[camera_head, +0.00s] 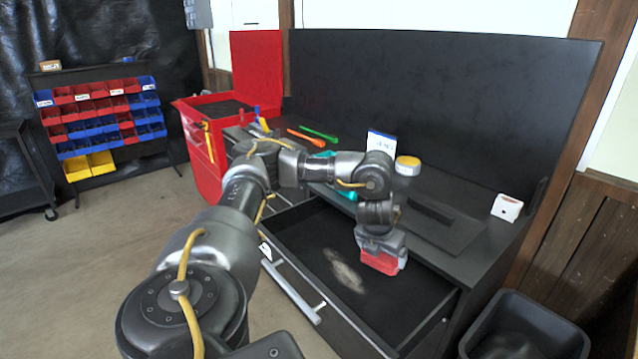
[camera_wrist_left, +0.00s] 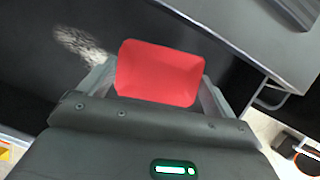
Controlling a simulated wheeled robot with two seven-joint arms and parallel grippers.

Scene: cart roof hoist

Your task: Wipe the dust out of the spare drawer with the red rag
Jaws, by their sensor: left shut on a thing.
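The spare drawer (camera_head: 290,238) stands pulled out from the black bench, with a dark floor inside. A pale dust patch (camera_head: 344,271) lies on its floor; it also shows at the upper left in the left wrist view (camera_wrist_left: 84,44). My left gripper (camera_head: 380,254) points down inside the drawer, to the right of the dust. It is shut on the red rag (camera_head: 379,263), which fills the space between the fingers in the left wrist view (camera_wrist_left: 158,74). I cannot tell whether the rag touches the drawer floor. My right gripper is not in view.
The bench top (camera_head: 470,256) overhangs behind the drawer and carries a white box (camera_head: 381,145), a yellow-topped item (camera_head: 407,165) and tools. A black bin (camera_head: 525,325) stands at the right. A red tool cart (camera_head: 202,160) and a bin rack (camera_head: 100,115) stand left.

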